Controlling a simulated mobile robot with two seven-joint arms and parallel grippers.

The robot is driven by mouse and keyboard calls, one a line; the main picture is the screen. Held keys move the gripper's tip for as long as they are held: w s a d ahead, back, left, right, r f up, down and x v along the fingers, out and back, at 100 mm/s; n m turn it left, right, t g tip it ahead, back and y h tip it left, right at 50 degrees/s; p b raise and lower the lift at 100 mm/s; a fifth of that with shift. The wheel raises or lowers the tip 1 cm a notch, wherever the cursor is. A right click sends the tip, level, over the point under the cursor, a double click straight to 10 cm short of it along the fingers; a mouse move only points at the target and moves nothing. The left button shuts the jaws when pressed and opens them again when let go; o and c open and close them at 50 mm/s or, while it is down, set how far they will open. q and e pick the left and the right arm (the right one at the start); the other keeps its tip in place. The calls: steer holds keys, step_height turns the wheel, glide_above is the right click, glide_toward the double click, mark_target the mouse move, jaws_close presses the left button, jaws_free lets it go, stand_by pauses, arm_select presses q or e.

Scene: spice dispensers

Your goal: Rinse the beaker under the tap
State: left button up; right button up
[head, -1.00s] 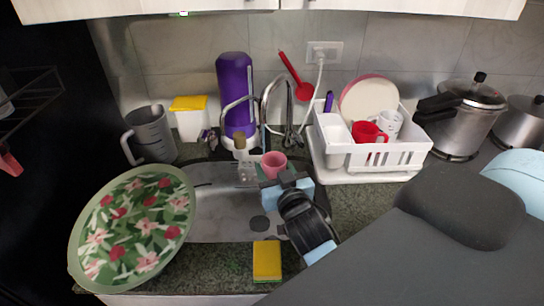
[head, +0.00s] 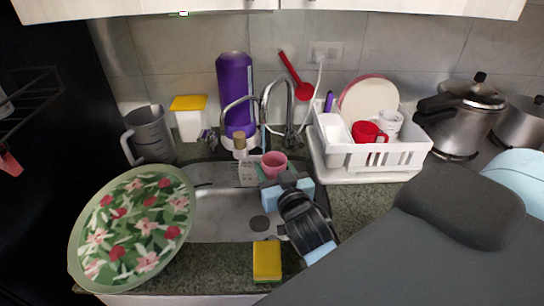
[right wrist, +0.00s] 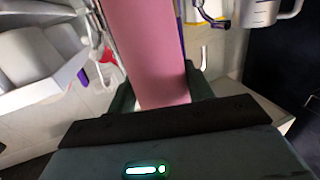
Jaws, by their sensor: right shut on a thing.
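The pink beaker (head: 273,163) is over the back of the sink (head: 215,215), its open mouth showing in the head view. My right gripper (head: 282,181) is shut on it from the front. In the right wrist view the beaker (right wrist: 148,50) stands between the two fingers (right wrist: 160,95). The curved metal tap (head: 264,95) rises behind the sink, to the back of the beaker. A pale patterned patch (head: 249,174) is just left of the beaker; I cannot tell if it is water or an object. My left gripper is not in view.
A floral tray (head: 140,228) overlaps the sink's left side. A yellow sponge (head: 267,260) lies at the front edge. A white dish rack (head: 375,157) stands right of the sink, a purple bottle (head: 236,90) behind it, a grey jug (head: 150,135) at the back left.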

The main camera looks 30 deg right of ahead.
steer(key=s+a+r, duration=0.2)
steer(key=s+r, duration=0.2)
steer(key=shift+a, duration=0.2)
stand_by(0.3)
steer(key=shift+f, duration=0.1)
